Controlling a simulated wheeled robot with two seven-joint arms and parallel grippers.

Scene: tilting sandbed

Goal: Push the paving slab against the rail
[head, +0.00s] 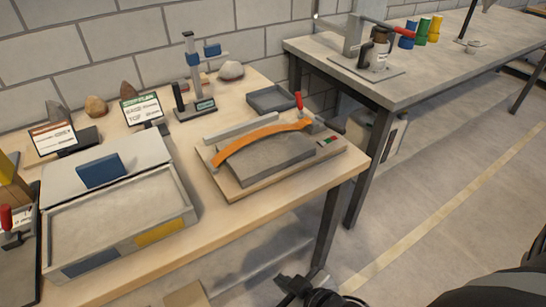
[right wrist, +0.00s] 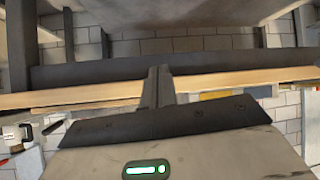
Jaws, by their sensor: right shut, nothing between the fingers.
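The paving slab appears to be the grey, flat slab (head: 268,163) on a wooden board (head: 228,189) near the table's right end. A curved orange strip (head: 262,138) runs along the slab's back side. A straight grey bar (head: 241,128) lies behind the strip; I cannot tell for sure which of these is the rail. My right gripper (head: 300,287) is low at the bottom of the head view, in front of the table and well apart from the slab. In the right wrist view its fingers (right wrist: 157,84) are together and empty. My left gripper is not in view.
A sand-filled tray (head: 187,208) stands on the table (head: 225,215) at left. A small dark tray (head: 270,99), a blue-clamped stand (head: 190,75) and a red-handled tool (head: 300,104) are behind. A second bench (head: 430,75) stands at right. The floor between is mostly open.

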